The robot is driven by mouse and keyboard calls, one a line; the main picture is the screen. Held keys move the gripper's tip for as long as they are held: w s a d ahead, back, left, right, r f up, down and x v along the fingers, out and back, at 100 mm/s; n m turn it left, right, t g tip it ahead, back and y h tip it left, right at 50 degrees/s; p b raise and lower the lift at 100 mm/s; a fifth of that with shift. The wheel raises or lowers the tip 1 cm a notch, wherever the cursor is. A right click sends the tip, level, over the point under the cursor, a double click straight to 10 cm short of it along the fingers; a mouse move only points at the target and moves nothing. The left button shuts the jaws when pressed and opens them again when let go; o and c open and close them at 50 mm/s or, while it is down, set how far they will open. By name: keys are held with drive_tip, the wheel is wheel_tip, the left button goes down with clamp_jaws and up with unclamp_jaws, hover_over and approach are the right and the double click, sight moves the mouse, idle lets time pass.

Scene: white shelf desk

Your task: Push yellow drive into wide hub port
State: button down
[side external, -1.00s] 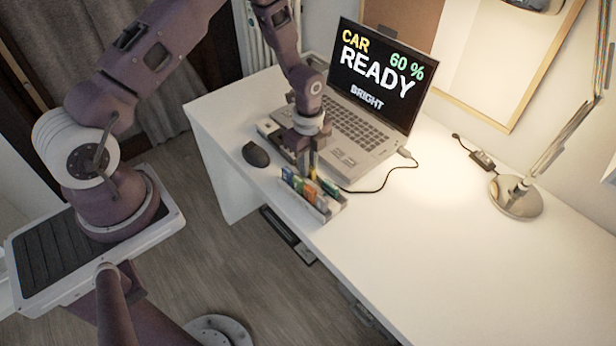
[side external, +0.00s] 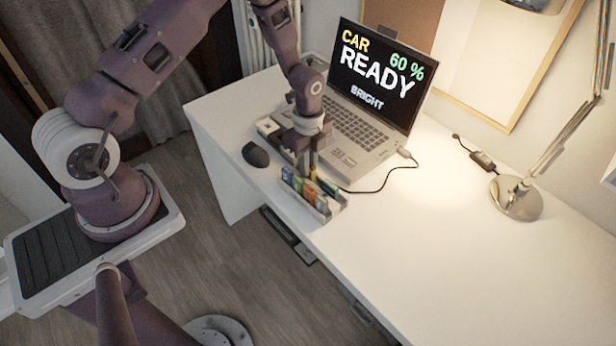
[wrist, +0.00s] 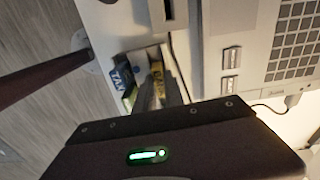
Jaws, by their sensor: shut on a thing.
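My gripper (side external: 313,172) points down at the desk's front edge, over a small rack (side external: 325,213) of coloured drives. In the wrist view, my gripper (wrist: 160,88) is shut on the yellow drive (wrist: 157,73), which has dark lettering. The drive is at the rack, partly hidden by the fingers; whether it still touches the rack cannot be told. A pale box that looks like the hub (side external: 267,126) lies left of the laptop, partly behind my gripper. In the wrist view, the hub (wrist: 153,20) shows a dark slot at the top; its port widths are not clear.
A blue drive (wrist: 121,78) marked TAX sits in the rack beside the yellow one. The open laptop (side external: 352,150) stands just behind my gripper. A black mouse (side external: 256,155) lies left of the rack. A cable (side external: 375,183) crosses the desk. The right side of the desk is clear, before the lamp (side external: 516,200).

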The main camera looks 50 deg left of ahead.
drive_tip(key=shift+r, duration=0.1)
wheel_tip(320, 180, up, 9)
drive_tip(key=shift+w+f, duration=0.1)
drive_tip(key=w+a+r, duration=0.1)
drive_tip(key=w+a, duration=0.1)
drive_tip(key=a, duration=0.7)
drive_tip(key=shift+w+a+m, duration=0.15)
drive_tip(key=shift+w+m, duration=0.1)
drive_tip(key=shift+m, duration=0.15)
drive_tip(key=shift+f, duration=2.85)
drive_tip(key=shift+f, duration=1.6)
drive_tip(key=c, duration=1.3)
unclamp_jaws()
drive_tip(key=shift+c, duration=0.2)
